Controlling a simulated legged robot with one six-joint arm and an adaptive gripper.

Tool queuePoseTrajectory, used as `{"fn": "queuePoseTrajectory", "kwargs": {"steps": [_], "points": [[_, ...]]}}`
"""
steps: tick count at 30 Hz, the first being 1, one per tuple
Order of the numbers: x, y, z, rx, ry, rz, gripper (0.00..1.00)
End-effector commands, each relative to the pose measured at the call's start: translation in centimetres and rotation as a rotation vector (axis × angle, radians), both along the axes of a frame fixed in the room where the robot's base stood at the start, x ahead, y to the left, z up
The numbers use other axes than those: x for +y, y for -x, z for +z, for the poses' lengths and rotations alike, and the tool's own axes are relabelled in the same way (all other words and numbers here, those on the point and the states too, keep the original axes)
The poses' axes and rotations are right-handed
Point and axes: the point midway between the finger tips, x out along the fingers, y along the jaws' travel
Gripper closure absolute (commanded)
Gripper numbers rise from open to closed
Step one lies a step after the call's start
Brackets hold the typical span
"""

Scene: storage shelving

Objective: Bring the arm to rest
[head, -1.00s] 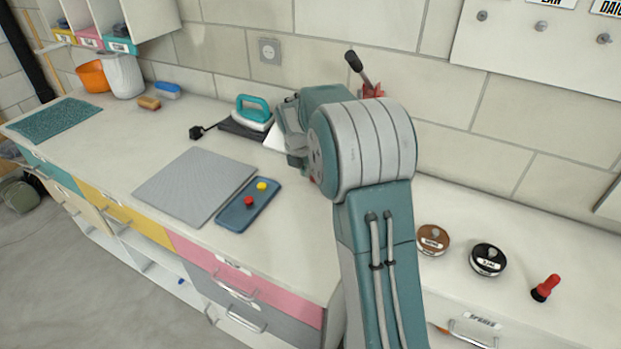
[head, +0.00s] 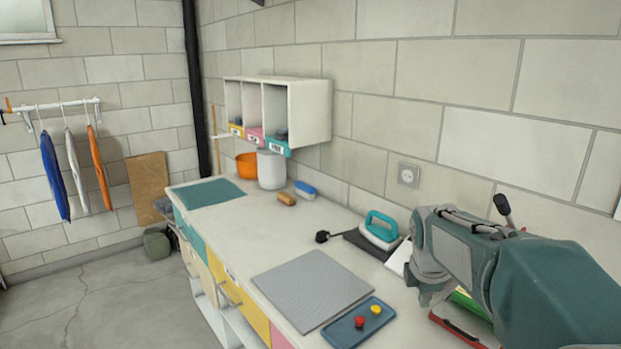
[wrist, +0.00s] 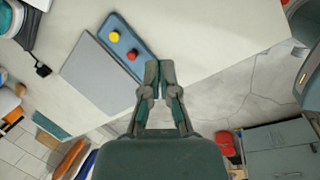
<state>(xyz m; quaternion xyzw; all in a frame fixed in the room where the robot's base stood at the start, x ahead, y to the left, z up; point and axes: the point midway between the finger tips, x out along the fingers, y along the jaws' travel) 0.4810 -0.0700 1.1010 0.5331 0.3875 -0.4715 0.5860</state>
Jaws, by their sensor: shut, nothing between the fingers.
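My gripper (wrist: 159,75) shows in the wrist view with its two grey fingers together and nothing between them. It is over or near the front edge of the white worktop, close to the blue tray (wrist: 128,48) in that picture; the height between them is hard to judge. In the head view my teal arm (head: 545,290) reaches in from the lower right, bent above the right part of the worktop (head: 225,205). The gripper's fingertips are not clear there.
The blue tray (head: 345,330) holds a red and a yellow piece beside a grey mat (head: 312,290). A teal iron (head: 380,230) stands close to my arm. A red-edged object (head: 458,328) is partly hidden below the arm. Open floor (head: 110,300) lies at left.

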Motion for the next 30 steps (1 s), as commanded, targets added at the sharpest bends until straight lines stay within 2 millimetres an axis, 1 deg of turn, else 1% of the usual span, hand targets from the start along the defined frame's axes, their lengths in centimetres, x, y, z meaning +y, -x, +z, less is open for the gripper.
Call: {"fn": "queuePoseTrajectory", "kwargs": {"steps": [1,3,8,13,18,21,24,27,30], "points": [[0.7,1.7,0.9,-0.031,-0.030,-0.082,1.00],[1.5,3.8,1.7,-0.070,-0.081,-0.211,1.00],[3.3,8.8,2.8,-0.152,-0.206,-0.504,1.00],[4.9,14.0,3.0,-0.221,-0.354,-0.812,1.00],[6.2,19.0,2.0,-0.270,-0.513,-1.115,1.00],[6.8,21.1,1.3,-0.285,-0.595,-1.261,1.00],[7.1,22.5,0.6,-0.291,-0.648,-1.359,1.00],[7.2,23.0,0.3,-0.292,-0.672,-1.406,1.00],[7.2,23.1,0.3,-0.292,-0.675,-1.415,1.00]]}}
